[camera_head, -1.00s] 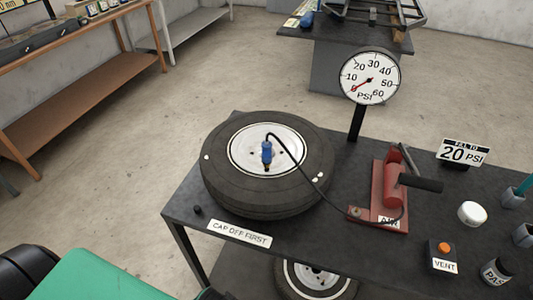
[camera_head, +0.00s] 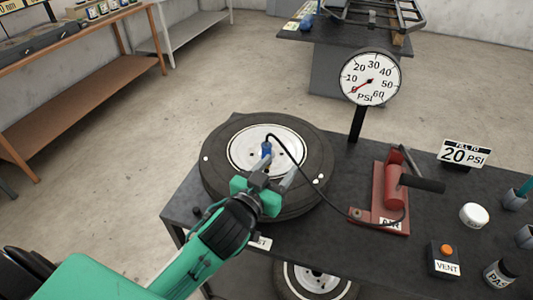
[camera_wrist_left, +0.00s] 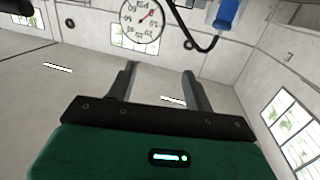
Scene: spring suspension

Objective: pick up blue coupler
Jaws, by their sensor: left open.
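The blue coupler (camera_head: 266,149) stands at the hub of the tire (camera_head: 222,150) lying flat on the dark table, with a black hose running from its top to the red pump. My left gripper (camera_head: 276,173) is open and empty, just in front of the coupler in the head view; its fingers point toward it. In the left wrist view the coupler (camera_wrist_left: 228,12) shows at the top edge, beyond and above the two open fingers (camera_wrist_left: 160,78). The coupler's lower end is partly hidden by my gripper in the head view. My right gripper is not in view.
The red pump (camera_head: 391,187) with a black handle stands right of the tire. A PSI gauge (camera_head: 371,78) rises behind. A vent box (camera_head: 443,258), white cap (camera_head: 473,215) and "20 PSI" sign (camera_head: 463,153) are further right. The hose crosses the tire's right side.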

